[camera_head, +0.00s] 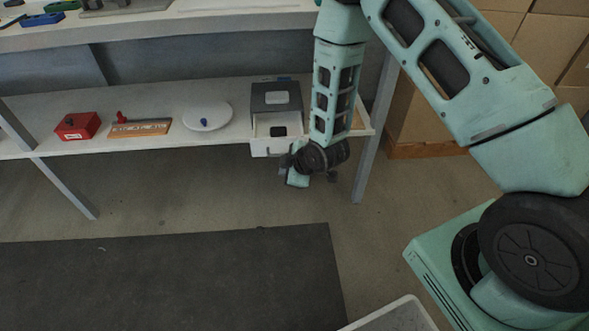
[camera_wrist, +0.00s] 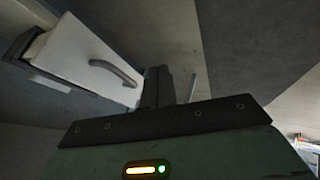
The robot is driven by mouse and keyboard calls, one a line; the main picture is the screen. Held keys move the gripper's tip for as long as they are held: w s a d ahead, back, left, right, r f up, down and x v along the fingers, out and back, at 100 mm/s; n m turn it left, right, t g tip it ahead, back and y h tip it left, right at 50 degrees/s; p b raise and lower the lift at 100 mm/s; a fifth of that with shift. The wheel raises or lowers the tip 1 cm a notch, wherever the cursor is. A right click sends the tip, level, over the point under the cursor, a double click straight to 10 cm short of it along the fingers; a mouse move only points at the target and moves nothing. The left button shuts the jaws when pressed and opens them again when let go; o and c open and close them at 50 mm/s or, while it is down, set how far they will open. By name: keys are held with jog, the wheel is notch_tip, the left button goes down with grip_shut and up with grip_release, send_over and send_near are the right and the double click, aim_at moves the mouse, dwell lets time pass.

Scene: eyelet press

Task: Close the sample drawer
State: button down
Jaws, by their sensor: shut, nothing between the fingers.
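The sample drawer (camera_head: 270,146) is white and stands pulled out from a grey cabinet (camera_head: 262,96) on the lower shelf. My gripper (camera_head: 290,172) hangs at the drawer's front right corner, just outside the shelf. In the wrist view my gripper (camera_wrist: 158,82) is shut and empty, close to the drawer front's right end. Whether it touches the drawer cannot be told.
On the shelf (camera_head: 222,140), left of the cabinet, are a white plate (camera_head: 207,122), a wooden block with a red piece (camera_head: 140,128) and a red box (camera_head: 78,126). A table leg (camera_head: 368,150) stands right of my gripper. The floor in front is clear, with a dark mat (camera_head: 170,285).

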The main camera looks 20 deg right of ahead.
aim_at(278, 131)
jog(key=shift+w+d+r, duration=0.2)
jog(key=shift+w, duration=0.4)
jog(key=shift+w+d+r, duration=0.15)
jog(key=shift+w, duration=0.45)
jog(key=shift+w+d+r, duration=0.2)
jog(key=shift+w, duration=0.4)
jog(key=w+d, duration=0.1)
jog(key=w, duration=0.3)
jog(key=w+d, duration=0.1)
jog(key=w, duration=0.3)
jog(key=w+d, duration=0.2)
jog(key=w, duration=0.2)
jog(key=shift+w+b, duration=0.15)
jog(key=shift+b, duration=0.2)
jog(key=shift+w+d, duration=0.15)
jog(key=shift+w, duration=0.1)
